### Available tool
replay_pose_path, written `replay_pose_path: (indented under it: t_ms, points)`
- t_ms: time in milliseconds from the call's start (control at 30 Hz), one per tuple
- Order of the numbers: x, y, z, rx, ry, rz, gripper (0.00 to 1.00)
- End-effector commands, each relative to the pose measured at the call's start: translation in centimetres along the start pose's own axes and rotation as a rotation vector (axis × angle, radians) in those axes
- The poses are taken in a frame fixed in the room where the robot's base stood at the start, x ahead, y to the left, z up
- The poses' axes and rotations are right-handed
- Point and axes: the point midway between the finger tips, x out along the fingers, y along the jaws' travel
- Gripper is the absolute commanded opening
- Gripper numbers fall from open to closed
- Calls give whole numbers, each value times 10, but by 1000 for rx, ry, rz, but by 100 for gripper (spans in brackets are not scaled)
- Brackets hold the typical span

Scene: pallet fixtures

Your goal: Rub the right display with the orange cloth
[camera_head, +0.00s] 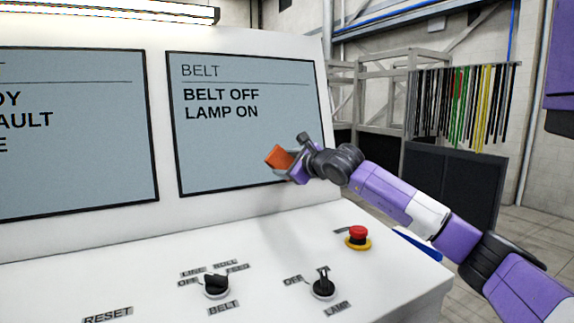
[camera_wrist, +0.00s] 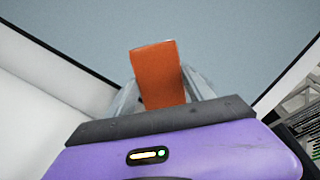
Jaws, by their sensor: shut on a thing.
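The right display (camera_head: 245,145) is a grey-blue panel with a black frame, reading "BELT", "BELT OFF" and "LAMP ON". It also fills the upper part of the wrist view (camera_wrist: 230,45). My gripper (camera_head: 283,165) is at the display's lower right area. It is shut on the orange cloth (camera_head: 279,157), which sticks out past the fingers as a small block in the wrist view (camera_wrist: 158,75). The cloth is in front of the display's surface. I cannot tell whether it touches it. The fingers are partly hidden behind the cloth.
The left display (camera_head: 75,140) is beside it. Below, the white console has a belt knob (camera_head: 216,287), a lamp switch (camera_head: 323,284) and a red emergency button (camera_head: 358,236). A blue object (camera_head: 417,244) lies at the console's right edge. Hanging cables (camera_head: 460,105) are behind at right.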

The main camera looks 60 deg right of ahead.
Motion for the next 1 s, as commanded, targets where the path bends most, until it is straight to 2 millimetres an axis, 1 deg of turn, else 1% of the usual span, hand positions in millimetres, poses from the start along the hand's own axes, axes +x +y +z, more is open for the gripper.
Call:
replay_pose_path:
  t_ms: [567,1000]
  points:
    - [9,0,-1,-1,-1,0,29]
    - [6,-23,-24,1,1,-1,29]
